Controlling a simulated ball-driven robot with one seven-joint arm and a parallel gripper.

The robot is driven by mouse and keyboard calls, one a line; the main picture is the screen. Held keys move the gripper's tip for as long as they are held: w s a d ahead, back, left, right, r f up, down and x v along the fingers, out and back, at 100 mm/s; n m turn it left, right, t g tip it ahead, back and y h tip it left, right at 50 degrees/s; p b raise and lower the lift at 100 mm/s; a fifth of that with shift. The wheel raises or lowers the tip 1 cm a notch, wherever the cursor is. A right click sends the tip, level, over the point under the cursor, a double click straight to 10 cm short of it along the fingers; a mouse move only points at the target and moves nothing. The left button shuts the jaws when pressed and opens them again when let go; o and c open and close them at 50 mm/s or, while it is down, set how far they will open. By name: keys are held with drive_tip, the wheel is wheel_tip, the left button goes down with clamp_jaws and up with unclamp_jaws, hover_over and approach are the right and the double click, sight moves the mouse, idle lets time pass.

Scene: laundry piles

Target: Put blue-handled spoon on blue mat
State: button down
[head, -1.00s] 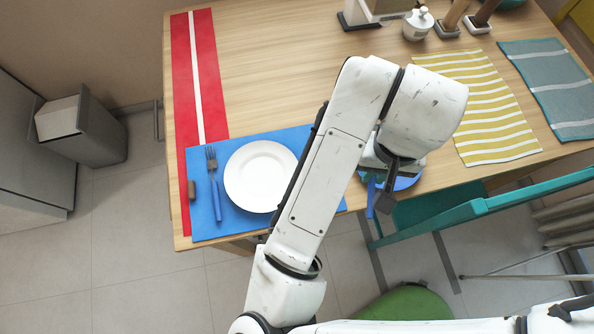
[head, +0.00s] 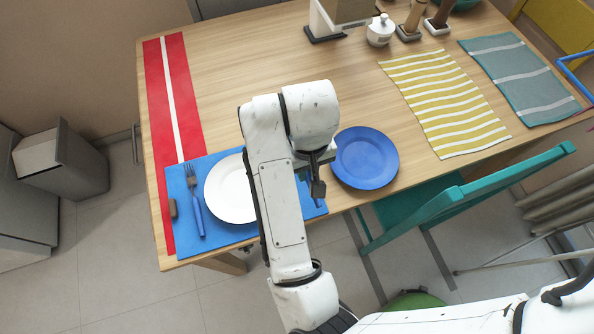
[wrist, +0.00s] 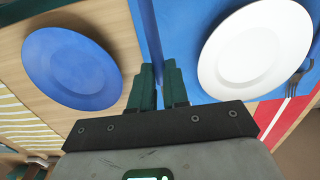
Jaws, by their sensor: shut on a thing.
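My gripper (head: 318,190) is shut on the blue-handled spoon. It is at the right edge of the blue mat (head: 240,232), between the white plate (head: 228,190) and the blue plate (head: 366,158). In the wrist view the spoon's blue handle (wrist: 149,40) runs up from between the dark green fingertips (wrist: 160,92), along the mat's edge. Much of the spoon is hidden by the gripper; I cannot tell whether it touches the mat. The white plate lies on the mat, partly behind my arm in the head view.
A red runner (head: 190,105) runs behind. A yellow striped mat (head: 440,100) and teal chair (head: 470,190) are on the right. Wood at the table's middle is clear.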

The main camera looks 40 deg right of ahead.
drive_tip(key=w+f, duration=0.3)
drive_tip(key=shift+f, duration=1.7)
drive_tip(key=shift+f, duration=0.2)
drive_tip(key=c, duration=1.1)
unclamp_jaws()
drive_tip(key=shift+r, duration=0.2)
